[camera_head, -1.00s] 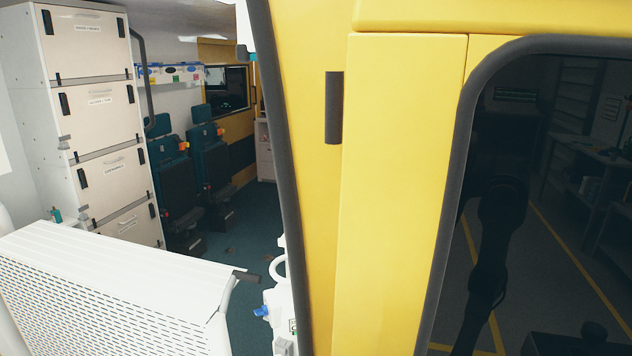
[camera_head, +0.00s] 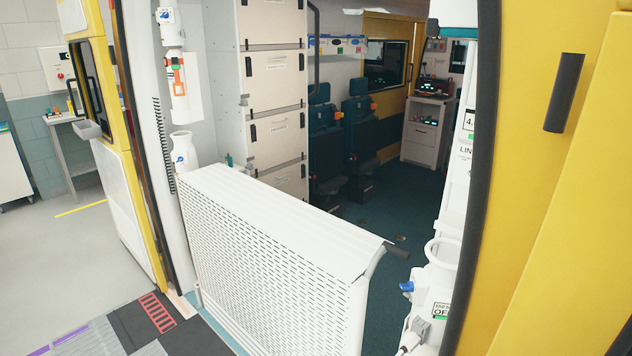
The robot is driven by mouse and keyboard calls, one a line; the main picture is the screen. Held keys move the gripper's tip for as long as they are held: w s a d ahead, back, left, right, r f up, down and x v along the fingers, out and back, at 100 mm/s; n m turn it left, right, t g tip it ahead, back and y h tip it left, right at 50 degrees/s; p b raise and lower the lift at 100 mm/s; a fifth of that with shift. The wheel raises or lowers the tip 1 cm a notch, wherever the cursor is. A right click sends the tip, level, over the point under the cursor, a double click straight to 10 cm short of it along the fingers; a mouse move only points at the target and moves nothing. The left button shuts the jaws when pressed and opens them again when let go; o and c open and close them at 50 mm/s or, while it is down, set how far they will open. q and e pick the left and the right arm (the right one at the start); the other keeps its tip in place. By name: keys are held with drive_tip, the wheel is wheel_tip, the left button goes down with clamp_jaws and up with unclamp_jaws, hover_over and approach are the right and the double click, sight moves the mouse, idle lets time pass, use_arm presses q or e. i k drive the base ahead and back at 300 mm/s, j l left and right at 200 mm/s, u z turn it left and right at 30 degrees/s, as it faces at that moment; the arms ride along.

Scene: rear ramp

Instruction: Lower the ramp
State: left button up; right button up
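The ramp (camera_head: 268,265) is a white perforated panel standing upright across the lower part of the vehicle's rear doorway. Its top edge slopes towards the lower right of the picture. A dark handle (camera_head: 374,262) sticks out at its top right corner. Neither of my grippers shows in the head view.
A yellow door (camera_head: 120,165) stands open at the left. Yellow bodywork with a dark handle (camera_head: 564,92) fills the right. White cabinets (camera_head: 272,75) and dark seats (camera_head: 325,140) are inside. Grey floor (camera_head: 60,250) at the left is clear; a patterned mat (camera_head: 110,335) lies before the ramp.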

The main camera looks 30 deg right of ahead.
sight(271, 298)
drive_tip(key=i+j+u, duration=0.1)
drive_tip(key=i+u, duration=0.15)
drive_tip(key=i, duration=0.2)
drive_tip(key=i+u, duration=0.3)
drive_tip(key=i, duration=0.2)
drive_tip(key=i+z, duration=0.15)
drive_tip(key=z, duration=0.3)
drive_tip(key=i+j+z, duration=0.1)
drive_tip(key=z, duration=0.4)
drive_tip(key=i+j+z, duration=0.15)
drive_tip(key=z, duration=0.3)
drive_tip(key=i+z, duration=0.1)
drive_tip(key=z, duration=0.4)
